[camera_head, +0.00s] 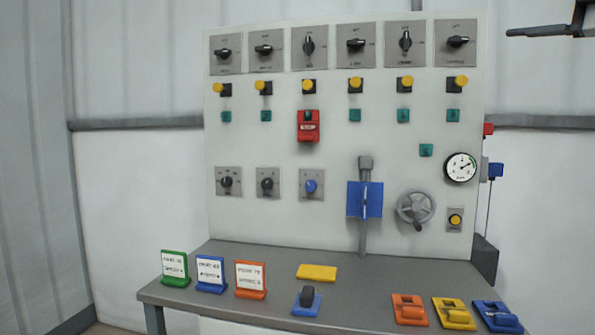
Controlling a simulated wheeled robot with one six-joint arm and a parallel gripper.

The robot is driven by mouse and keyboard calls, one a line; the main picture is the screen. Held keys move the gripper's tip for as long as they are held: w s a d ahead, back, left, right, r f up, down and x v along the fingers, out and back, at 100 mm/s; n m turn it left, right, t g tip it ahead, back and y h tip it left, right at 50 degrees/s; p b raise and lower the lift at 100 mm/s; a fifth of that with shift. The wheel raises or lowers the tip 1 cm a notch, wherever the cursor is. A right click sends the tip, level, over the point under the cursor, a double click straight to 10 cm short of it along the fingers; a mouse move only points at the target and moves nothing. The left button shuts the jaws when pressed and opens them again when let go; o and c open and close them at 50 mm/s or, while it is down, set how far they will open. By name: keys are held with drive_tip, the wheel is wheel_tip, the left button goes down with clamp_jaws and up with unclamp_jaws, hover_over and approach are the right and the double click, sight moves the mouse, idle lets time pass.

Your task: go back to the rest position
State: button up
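A dark, slim part that looks like the end of my gripper (548,32) reaches in at the top right corner, in front of the wall. It is cut off by the picture edge, so I cannot tell whether its fingers are open or shut. Nothing is seen held at its visible tip. It is apart from the white control panel (265,215), up and to the right of it.
A grey table (350,285) below the panel holds green, blue and orange sign stands, a yellow block (317,272) and several coloured switch units. The panel bears knobs, a red box (308,126), a blue-plated lever (365,200), a handwheel (416,207) and a gauge (460,167).

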drive_tip(key=w+a+r+m+t+h, duration=0.25)
drive_tip(key=a+r+m+t, duration=0.2)
drive_tip(key=m+t, duration=0.25)
drive_tip(key=s+a+f+m+g+h, duration=0.15)
drive_tip(key=f+m+g+h, duration=0.35)
drive_tip(key=f, duration=0.9)
drive_tip(key=s+a+f+m+g+h, duration=0.1)
drive_tip(key=a+f+m+h, duration=0.45)
drive_tip(key=f, duration=0.95)
drive_tip(key=s+f+m+g+h, duration=0.1)
drive_tip(key=f+m+g+h, duration=0.45)
drive_tip(key=f, duration=0.85)
drive_tip(key=s+a+f+g+y, duration=0.2)
drive_tip(key=s+a+f, duration=0.3)
drive_tip(key=s+f, duration=0.3)
drive_tip(key=s+a+f+g+y, duration=0.3)
drive_tip(key=s+f, duration=0.5)
drive_tip(key=f, duration=0.9)
drive_tip(key=s+a+f+g+y, duration=0.3)
drive_tip(key=s+a+f, duration=0.5)
drive_tip(key=f, duration=0.5)
drive_tip(key=shift+y, duration=0.45)
drive_tip(key=shift+c, duration=0.7)
